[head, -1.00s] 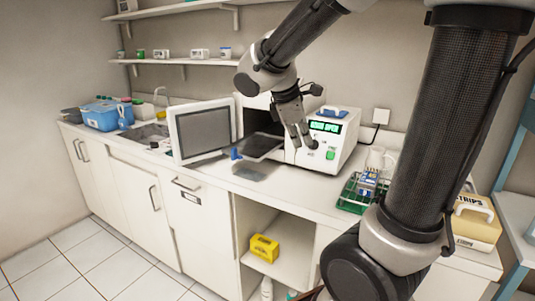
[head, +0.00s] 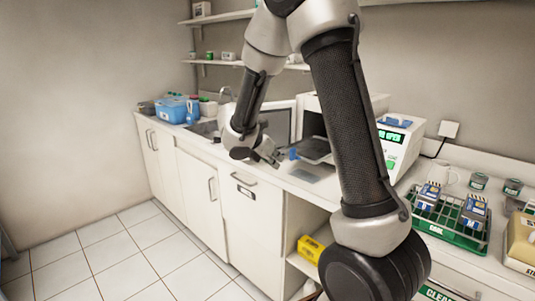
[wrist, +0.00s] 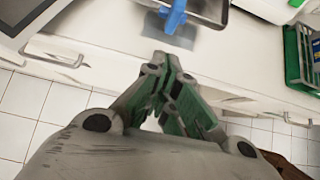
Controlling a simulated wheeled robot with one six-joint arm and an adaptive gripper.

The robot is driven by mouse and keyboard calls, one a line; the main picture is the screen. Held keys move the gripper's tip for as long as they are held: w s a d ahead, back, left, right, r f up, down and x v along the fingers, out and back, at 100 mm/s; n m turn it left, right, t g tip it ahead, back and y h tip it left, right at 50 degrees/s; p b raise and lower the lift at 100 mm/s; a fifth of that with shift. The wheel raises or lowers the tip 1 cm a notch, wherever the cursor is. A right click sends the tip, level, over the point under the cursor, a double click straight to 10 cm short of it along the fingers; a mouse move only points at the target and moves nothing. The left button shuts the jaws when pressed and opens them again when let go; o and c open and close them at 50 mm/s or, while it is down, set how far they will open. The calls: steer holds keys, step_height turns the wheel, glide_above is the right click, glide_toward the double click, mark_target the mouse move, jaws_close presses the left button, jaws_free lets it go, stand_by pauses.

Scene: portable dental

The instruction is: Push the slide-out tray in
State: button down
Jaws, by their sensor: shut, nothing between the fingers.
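The slide-out tray (head: 316,151), dark grey with a pale rim, sticks out from the white countertop machine (head: 400,140), partly hidden behind my arm. Its blue handle (head: 294,153) is at the front end. The tray's end (wrist: 210,8) and blue handle (wrist: 176,14) also show at the top of the wrist view. My gripper (head: 276,157) is shut and empty, just in front of the handle and apart from it. In the wrist view its closed fingers (wrist: 172,62) point towards the handle, over the counter's front edge.
The machine's door (head: 278,120) stands open on the left, its display partly reading OPEN. A green rack (head: 450,231) with packets stands on the counter at right. A yellow box (head: 312,248) sits on the open shelf below. A blue bin (head: 171,109) stands by the sink.

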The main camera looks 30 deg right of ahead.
steer(key=shift+w+d+r, duration=0.1)
steer(key=shift+w+d, duration=0.1)
steer(key=shift+d, duration=0.4)
steer(key=shift+w+d+f, duration=0.1)
steer(key=shift+w+d, duration=0.15)
steer(key=shift+d, duration=0.4)
steer(key=shift+w+d+r, duration=0.1)
steer(key=shift+w+d, duration=0.1)
steer(key=shift+d, duration=0.4)
steer(key=shift+d, duration=0.1)
glide_toward(312, 145)
steer(key=d+f, duration=0.1)
steer(key=d, duration=0.1)
steer(key=d+f, duration=0.1)
steer(key=d, duration=0.1)
steer(key=s+d+f, duration=0.1)
steer(key=d+f, duration=0.1)
steer(key=shift+d, duration=0.25)
steer(key=shift+w+d+r, duration=0.15)
steer(key=shift+w+d, duration=0.05)
steer(key=shift+d, duration=0.25)
